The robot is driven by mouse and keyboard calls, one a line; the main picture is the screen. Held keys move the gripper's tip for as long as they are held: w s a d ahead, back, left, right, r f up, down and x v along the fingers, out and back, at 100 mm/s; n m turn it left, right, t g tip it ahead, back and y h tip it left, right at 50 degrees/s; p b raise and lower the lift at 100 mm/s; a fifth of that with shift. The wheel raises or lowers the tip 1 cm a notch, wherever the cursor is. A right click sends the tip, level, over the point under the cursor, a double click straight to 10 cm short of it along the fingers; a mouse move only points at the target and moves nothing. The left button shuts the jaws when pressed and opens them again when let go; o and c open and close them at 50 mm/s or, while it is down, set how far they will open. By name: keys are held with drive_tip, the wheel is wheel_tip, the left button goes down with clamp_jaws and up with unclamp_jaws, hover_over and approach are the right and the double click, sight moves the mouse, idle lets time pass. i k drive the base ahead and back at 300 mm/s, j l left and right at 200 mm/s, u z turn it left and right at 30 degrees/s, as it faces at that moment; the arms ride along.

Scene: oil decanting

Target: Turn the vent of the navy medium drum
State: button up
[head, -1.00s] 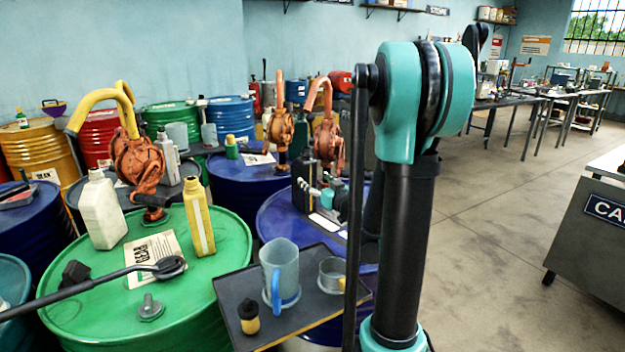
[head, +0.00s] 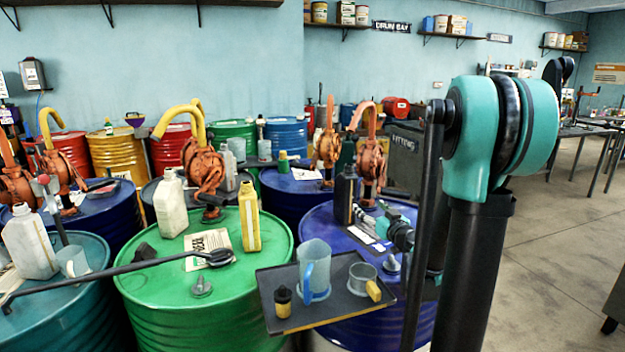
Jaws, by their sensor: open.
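A deep blue drum (head: 318,222) stands right of the green drum, partly hidden by a tray and my arm. Other dark blue drums stand behind it and at the left, so I cannot tell for certain which is the navy medium one. A small grey fitting (head: 391,265), perhaps its vent, sits on the drum top near my arm. My gripper (head: 388,230) is open over this drum top, small in view and partly behind my arm. It is above and close to the grey fitting; I cannot tell whether they touch.
A dark tray (head: 335,312) at the drum's front holds a clear jug, a small cup and a yellow-black bottle. A black bottle (head: 346,194) and an orange pump (head: 371,160) stand behind. The green drum (head: 160,265) carries bottles, paper and a long tool. Open floor lies right.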

sight(393, 264)
drive_tip(key=k+l, duration=0.2)
drive_tip(key=k, duration=0.15)
drive_tip(key=k+l, duration=0.15)
drive_tip(key=k, duration=0.2)
drive_tip(key=k+l, duration=0.2)
drive_tip(key=k, duration=0.2)
